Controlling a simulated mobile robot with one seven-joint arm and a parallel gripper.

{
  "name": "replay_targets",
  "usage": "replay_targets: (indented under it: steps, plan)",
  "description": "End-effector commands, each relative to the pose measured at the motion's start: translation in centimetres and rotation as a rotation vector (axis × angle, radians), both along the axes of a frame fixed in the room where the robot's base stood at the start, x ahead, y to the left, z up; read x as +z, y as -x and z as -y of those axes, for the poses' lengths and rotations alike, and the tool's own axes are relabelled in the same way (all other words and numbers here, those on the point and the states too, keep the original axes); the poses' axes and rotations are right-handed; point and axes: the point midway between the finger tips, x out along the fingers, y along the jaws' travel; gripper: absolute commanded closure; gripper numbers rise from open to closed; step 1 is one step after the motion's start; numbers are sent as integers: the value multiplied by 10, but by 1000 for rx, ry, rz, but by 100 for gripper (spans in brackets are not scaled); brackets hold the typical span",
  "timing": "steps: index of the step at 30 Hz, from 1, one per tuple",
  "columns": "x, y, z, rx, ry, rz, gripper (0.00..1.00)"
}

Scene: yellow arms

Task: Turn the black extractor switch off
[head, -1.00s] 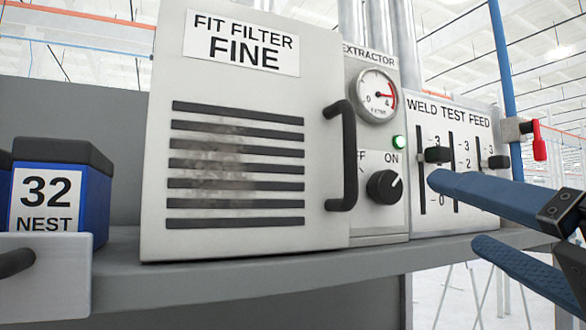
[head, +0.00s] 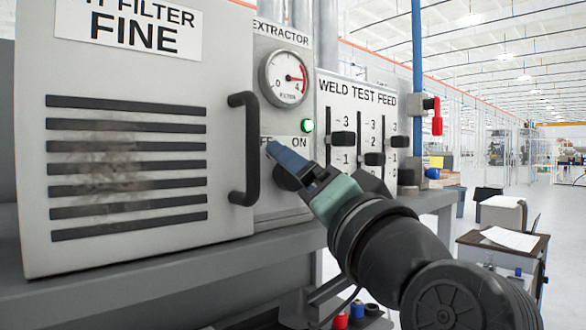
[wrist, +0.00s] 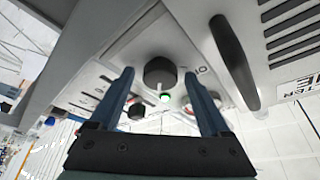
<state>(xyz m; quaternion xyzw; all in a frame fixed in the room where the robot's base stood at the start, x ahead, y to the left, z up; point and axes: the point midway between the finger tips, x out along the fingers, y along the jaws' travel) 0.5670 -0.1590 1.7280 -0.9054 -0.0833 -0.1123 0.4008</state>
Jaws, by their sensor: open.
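The black extractor switch (head: 286,182) is a round knob on the white extractor panel, below the OFF and ON labels. In the head view it is largely hidden behind my gripper (head: 274,152). In the wrist view the knob (wrist: 159,72) lies between the tips of two open blue fingers, with gaps on both sides. The green lamp (head: 308,126) beside the labels is lit. The gauge (head: 285,79) above has its needle near 4, by the red band.
A black door handle (head: 243,148) stands out just left of the knob, close to my gripper. The weld test feed panel (head: 365,92) with several sliders is to the right. The grey shelf (head: 180,275) runs below the units.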

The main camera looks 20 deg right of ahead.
Motion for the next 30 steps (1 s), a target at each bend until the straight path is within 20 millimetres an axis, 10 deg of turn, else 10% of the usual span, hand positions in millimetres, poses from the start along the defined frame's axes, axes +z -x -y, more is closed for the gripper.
replay_targets:
  steps: [4, 17, 30]
  plan:
    - [0, 0, 0, 0, 0, 0, 21]
    - [0, 0, 0, 0, 0, 0, 98]
    - [-4, 0, 1, -1, 79, 29, 100]
